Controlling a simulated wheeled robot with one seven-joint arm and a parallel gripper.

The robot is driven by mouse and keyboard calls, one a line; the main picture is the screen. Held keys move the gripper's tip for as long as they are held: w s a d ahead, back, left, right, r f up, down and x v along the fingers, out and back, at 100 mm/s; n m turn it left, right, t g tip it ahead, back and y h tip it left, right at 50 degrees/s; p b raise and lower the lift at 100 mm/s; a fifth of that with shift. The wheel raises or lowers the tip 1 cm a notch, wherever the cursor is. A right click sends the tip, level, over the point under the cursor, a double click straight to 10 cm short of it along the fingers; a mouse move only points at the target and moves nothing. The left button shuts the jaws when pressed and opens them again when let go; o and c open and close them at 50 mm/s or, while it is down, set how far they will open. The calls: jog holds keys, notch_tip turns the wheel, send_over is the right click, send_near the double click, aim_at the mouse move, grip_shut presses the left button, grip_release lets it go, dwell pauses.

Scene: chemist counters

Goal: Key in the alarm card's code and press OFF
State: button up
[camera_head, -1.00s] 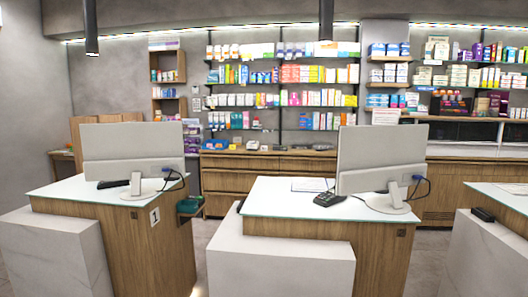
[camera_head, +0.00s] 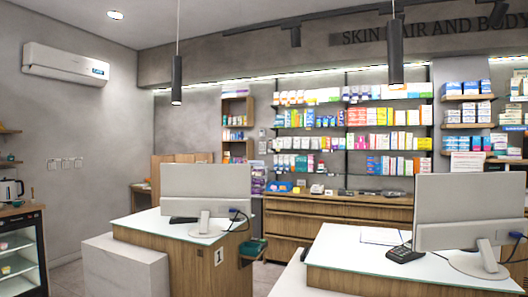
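I cannot make out an alarm keypad or a code card for certain. Small pale plates (camera_head: 65,163) sit in a row on the left wall, too small to read. Other small plates (camera_head: 262,140) are on the back wall just left of the shelves, also unreadable. A pale sheet (camera_head: 385,236) lies on the right counter, and a white sign (camera_head: 467,162) stands at the shelves on the right; no text on either can be read. A black keyed device (camera_head: 404,254) sits on the right counter beside a monitor. My gripper is not in view.
The left counter (camera_head: 140,226) carries a monitor (camera_head: 206,190) and has a pale block (camera_head: 125,265) in front. The right counter (camera_head: 330,250) carries another monitor (camera_head: 468,212). A glass-door fridge (camera_head: 22,250) stands far left. Open floor (camera_head: 68,275) lies between it and the left block.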

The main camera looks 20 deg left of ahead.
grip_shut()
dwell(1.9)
